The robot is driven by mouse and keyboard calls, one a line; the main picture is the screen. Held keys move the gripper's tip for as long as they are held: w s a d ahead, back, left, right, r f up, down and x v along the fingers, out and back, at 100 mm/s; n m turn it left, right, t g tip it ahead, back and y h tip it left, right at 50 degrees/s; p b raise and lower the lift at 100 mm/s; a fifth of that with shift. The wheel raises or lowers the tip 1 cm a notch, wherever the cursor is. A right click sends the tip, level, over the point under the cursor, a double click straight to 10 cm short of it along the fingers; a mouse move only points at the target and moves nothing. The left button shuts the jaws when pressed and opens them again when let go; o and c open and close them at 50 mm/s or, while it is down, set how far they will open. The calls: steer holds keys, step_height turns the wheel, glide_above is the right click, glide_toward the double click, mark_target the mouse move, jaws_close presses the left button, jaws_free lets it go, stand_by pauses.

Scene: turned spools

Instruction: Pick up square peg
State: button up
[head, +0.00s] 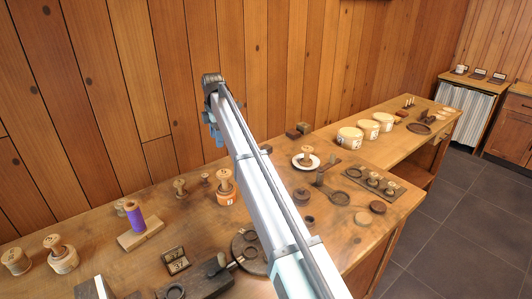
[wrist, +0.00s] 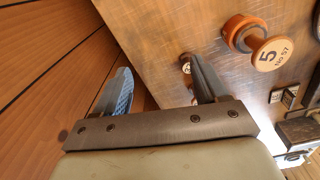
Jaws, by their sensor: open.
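My gripper (wrist: 157,66) is open in the wrist view, with two blue-grey fingers spread apart and nothing between them. In the head view my gripper (head: 214,130) hangs in front of the plank wall, above the back of the near bench. I cannot pick out a clearly square peg. A small turned wooden piece (wrist: 186,66) sits right behind the right finger in the wrist view, partly hidden by it. In the head view a small peg-like piece (head: 205,178) and a larger wooden knob (head: 180,188) stand on the bench below my gripper.
A knob on an orange base (head: 226,190), marked 5 in the wrist view (wrist: 270,53), stands nearby. A purple spool (head: 137,217) stands on a wooden block. A white saucer (head: 306,163) holds another knob. My arm hides the bench's middle. The plank wall (head: 120,90) closes off the back.

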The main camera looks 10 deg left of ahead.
steer(key=w+d+m, duration=0.1)
steer(key=w+d, duration=0.2)
steer(key=d, duration=0.5)
steer(key=w+d+m, duration=0.1)
steer(key=w+d, duration=0.2)
steer(key=d, duration=0.5)
steer(key=m+t+y, duration=0.3)
steer(key=m, duration=0.9)
glide_toward(268, 147)
steer(key=x, duration=0.7)
steer(key=shift+w, duration=0.45)
steer(key=shift+s+x, duration=0.25)
steer(key=shift+x, duration=1)
steer(key=shift+s+x, duration=0.25)
steer(key=shift+x, duration=1)
steer(key=shift+f, duration=0.1)
steer(key=shift+c, duration=0.4)
steer(key=c, duration=1)
steer(key=shift+o, duration=0.2)
